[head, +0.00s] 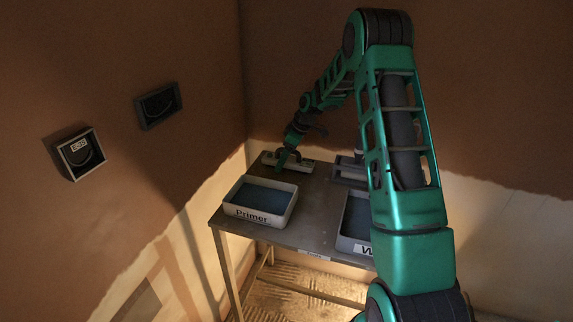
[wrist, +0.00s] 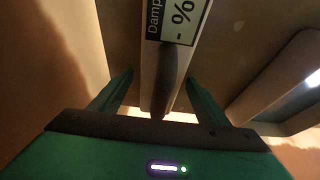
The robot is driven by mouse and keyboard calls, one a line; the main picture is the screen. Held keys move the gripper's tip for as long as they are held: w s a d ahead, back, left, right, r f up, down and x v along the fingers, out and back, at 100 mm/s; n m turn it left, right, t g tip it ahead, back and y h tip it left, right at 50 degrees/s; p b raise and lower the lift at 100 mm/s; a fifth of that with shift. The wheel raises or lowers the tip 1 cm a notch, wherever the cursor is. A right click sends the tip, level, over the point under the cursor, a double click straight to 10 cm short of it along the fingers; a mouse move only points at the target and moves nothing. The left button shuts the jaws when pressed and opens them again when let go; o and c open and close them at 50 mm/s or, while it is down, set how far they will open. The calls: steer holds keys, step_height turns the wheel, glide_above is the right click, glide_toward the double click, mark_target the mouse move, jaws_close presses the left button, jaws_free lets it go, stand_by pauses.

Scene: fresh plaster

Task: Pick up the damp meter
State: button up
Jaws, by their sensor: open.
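The damp meter (wrist: 178,27) shows in the wrist view, with a pale label reading "Damp" and "- %" and a dark narrow part below it. My gripper (wrist: 160,95) is open, with one green finger on each side of the meter. I see gaps between the fingers and the meter, so they do not appear to grip it. In the head view my gripper (head: 290,160) is low over the far left end of the table, at a light-coloured item (head: 302,166). My arm partly hides that item there, and I cannot tell its details.
A tray marked "Primer" (head: 238,211) stands at the table's front left. Another tray (head: 345,241), its label partly hidden by my arm, stands to its right. A grey holder (head: 349,172) is at the back. Bare tabletop (head: 307,211) lies between the trays. Walls close in behind and left.

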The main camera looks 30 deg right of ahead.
mark_target(282, 149)
steer(key=c, duration=1.4)
steer(key=shift+o, duration=0.2)
steer(key=shift+r, duration=0.15)
steer(key=shift+r, duration=0.55)
steer(key=r, duration=0.1)
steer(key=a+r, duration=0.1)
steer(key=r, duration=0.1)
steer(key=shift+s+r, duration=0.1)
steer(key=shift+r, duration=0.15)
steer(key=s+a+r, duration=0.3)
steer(key=a+r, duration=0.3)
steer(key=a, duration=0.4)
steer(key=shift+s+r, duration=0.15)
steer(key=shift+s, duration=0.15)
steer(key=o, duration=0.7)
steer(key=c, duration=0.4)
